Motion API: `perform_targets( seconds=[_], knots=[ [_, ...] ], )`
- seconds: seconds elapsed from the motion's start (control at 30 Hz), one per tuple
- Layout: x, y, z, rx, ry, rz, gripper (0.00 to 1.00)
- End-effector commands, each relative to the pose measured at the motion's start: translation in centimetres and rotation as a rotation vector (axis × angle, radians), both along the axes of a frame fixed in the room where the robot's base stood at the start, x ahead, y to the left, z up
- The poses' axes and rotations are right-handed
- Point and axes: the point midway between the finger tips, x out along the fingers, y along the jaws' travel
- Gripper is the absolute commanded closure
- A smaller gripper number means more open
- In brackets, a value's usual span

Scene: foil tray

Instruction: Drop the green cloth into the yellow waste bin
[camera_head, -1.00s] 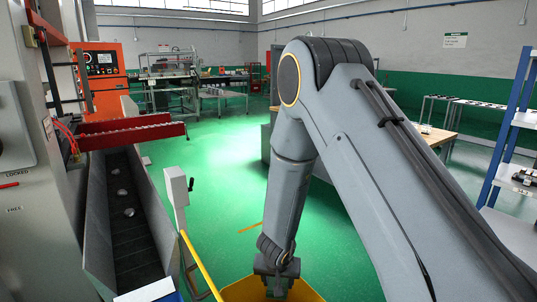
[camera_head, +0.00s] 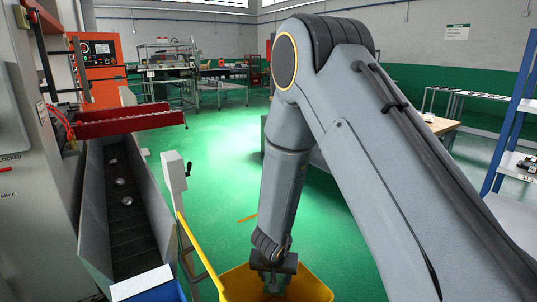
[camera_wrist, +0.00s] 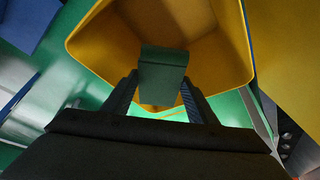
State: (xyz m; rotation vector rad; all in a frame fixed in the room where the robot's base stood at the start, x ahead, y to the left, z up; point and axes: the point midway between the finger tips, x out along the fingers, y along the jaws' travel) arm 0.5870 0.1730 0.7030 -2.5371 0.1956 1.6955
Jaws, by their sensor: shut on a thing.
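The yellow waste bin (camera_head: 313,288) stands at the bottom of the head view, below my arm. In the wrist view its yellow wall (camera_wrist: 95,45) and open inside fill the upper middle. My gripper (camera_head: 274,286) points down over the bin in the head view. In the wrist view my gripper (camera_wrist: 160,92) is shut on the green cloth (camera_wrist: 163,62), which sits between the two dark fingers and shows against the bin's inside. The cloth cannot be made out in the head view. How far it is above the bin's floor is hard to tell.
A grey chute (camera_head: 155,222) with a few shiny pieces stands at the left, with a red rail (camera_head: 130,127) above it. A yellow bar (camera_head: 200,255) runs beside the bin. A blue shelf (camera_head: 512,120) is at the right. Green floor (camera_head: 220,190) is clear behind the bin.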

Motion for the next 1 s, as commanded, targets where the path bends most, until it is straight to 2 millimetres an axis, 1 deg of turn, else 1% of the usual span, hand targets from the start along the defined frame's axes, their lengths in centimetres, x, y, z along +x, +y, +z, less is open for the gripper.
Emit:
perform_targets(
  seconds=[0.03, 0.2, 0.6, 0.63, 0.73, 1.0],
  knots=[
    [0.1, 0.0, -0.8, 0.0, 0.0, 0.0, 0.7],
    [0.1, 0.0, -1.7, 0.0, 0.0, 0.0, 0.7],
    [0.0, 0.0, -1.8, 0.0, 0.0, 0.0, 0.7],
    [0.0, 0.0, -1.8, 0.0, 0.0, 0.0, 0.43],
    [0.0, 0.0, -1.8, 0.0, 0.0, 0.0, 0.26],
    [0.0, 0.0, -1.8, 0.0, 0.0, 0.0, 0.26]
  ],
)
